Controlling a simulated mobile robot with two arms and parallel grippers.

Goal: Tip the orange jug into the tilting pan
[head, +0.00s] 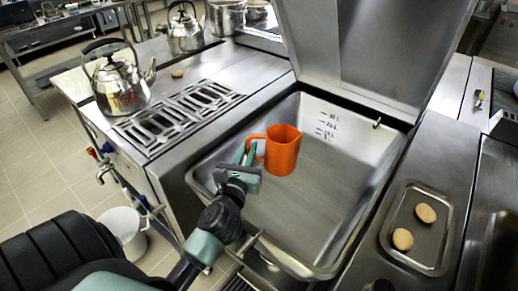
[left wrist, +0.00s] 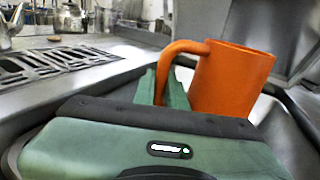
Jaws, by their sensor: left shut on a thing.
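The orange jug (head: 282,150) is held over the tilting pan (head: 330,215), close to upright with a slight lean. My left gripper (head: 247,158) is shut on the jug's handle, on the jug's left side. The left wrist view shows the jug (left wrist: 231,80) just beyond my left gripper (left wrist: 168,88), its handle at the green fingers. The jug's inside is hidden. The pan is a wide steel basin with level marks on its back wall, and its lid (head: 370,50) stands open. The pan floor looks bare. My right gripper is not in view.
A steel kettle (head: 118,85) stands left of the slotted grate (head: 180,112). More kettles and pots stand behind. A tray (head: 415,228) with two potato-like pieces lies on the right counter. A white bucket (head: 126,230) stands on the floor at left.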

